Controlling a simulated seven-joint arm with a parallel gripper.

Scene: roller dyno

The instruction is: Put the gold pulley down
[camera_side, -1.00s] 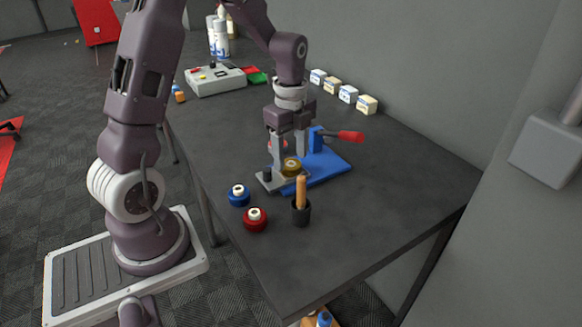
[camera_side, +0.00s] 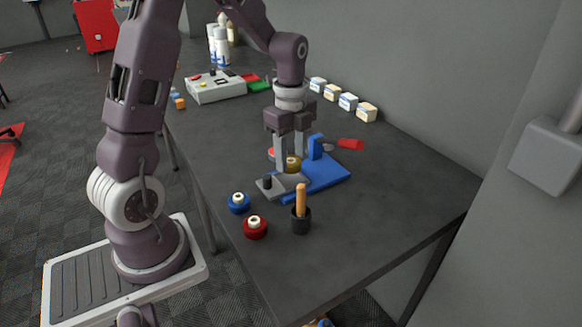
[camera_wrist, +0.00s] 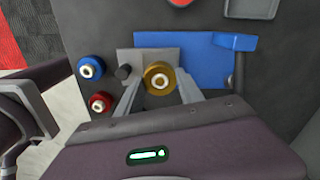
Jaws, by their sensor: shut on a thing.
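The gold pulley (camera_side: 293,163) is between the fingers of my gripper (camera_side: 291,168). In the wrist view the gold pulley (camera_wrist: 159,79) shows its pale hub, with a finger on each side. My gripper is shut on it, over the edge where the grey plate (camera_side: 290,184) meets the blue base (camera_side: 328,177). It looks slightly above the plate, but I cannot tell the exact gap. A short black peg (camera_side: 267,182) stands on the plate's left part.
A blue pulley (camera_side: 238,202) and a red pulley (camera_side: 255,227) sit front left. Small boxes (camera_side: 347,101) line the wall. The table's right front is clear.

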